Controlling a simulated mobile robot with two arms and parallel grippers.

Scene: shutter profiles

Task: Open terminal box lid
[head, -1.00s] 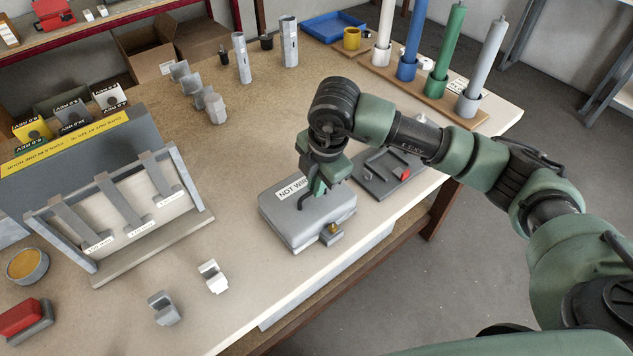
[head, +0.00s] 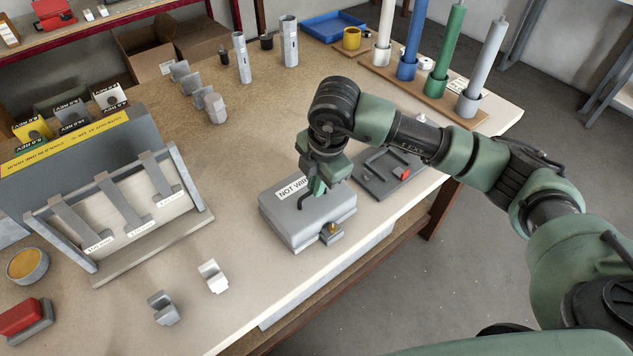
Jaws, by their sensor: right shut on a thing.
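The grey terminal box (head: 292,229) sits near the front edge of the workbench. Its lid (head: 282,207) lies on top, looks closed, and carries a white label starting "NOT WIR". A small latch with a brass-coloured part (head: 332,233) is on the box's front right side. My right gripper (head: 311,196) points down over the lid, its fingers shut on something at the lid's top. The fingers hide most of what they hold, so I cannot tell its shape. My left gripper is out of view.
A dark plate with a handle and a red part (head: 388,172) lies right behind the box. Coloured cylinders stand on a wooden base (head: 440,98) at the back right. A slotted rack (head: 115,215) stands left. Bare bench lies between.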

